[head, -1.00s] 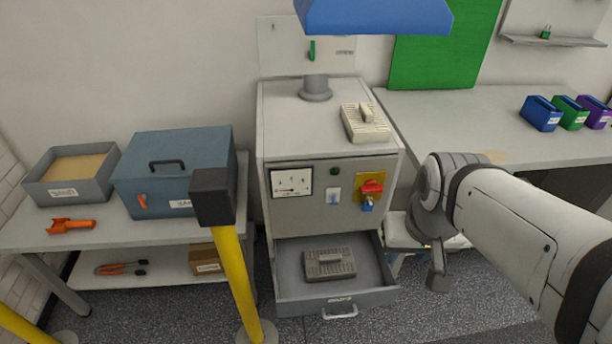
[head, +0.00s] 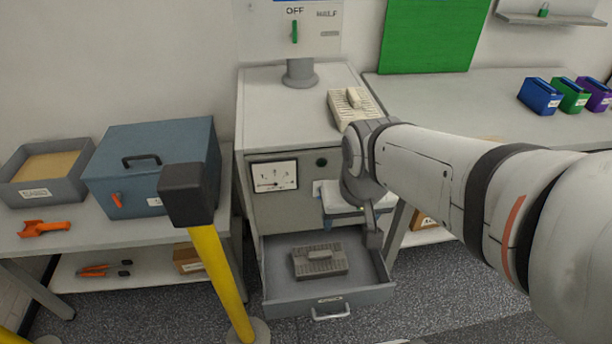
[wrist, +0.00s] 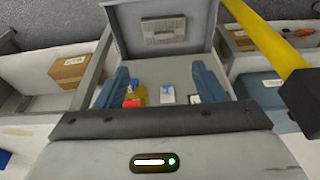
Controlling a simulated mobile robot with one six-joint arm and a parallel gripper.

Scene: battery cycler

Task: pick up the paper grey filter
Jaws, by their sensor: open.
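A dark grey ribbed filter block (head: 320,261) lies in the open drawer (head: 290,304) of the cabinet. It also shows in the wrist view (wrist: 163,32), beyond my fingertips. A paler, paper-coloured ribbed filter (head: 345,108) sits on top of the cabinet (head: 275,95), at its right side; I do not see it in the wrist view. My gripper (wrist: 161,82) is open and empty, its two blue fingers apart. In the head view my wrist is in front of the cabinet's right side, below the pale filter and to the right of the drawer's filter.
A yellow post with a black top (head: 187,195) stands left of the drawer. A blue-grey case (head: 150,170) and a grey tray (head: 70,186) are on the left bench. Blue, green and purple bins (head: 540,95) stand on the right bench.

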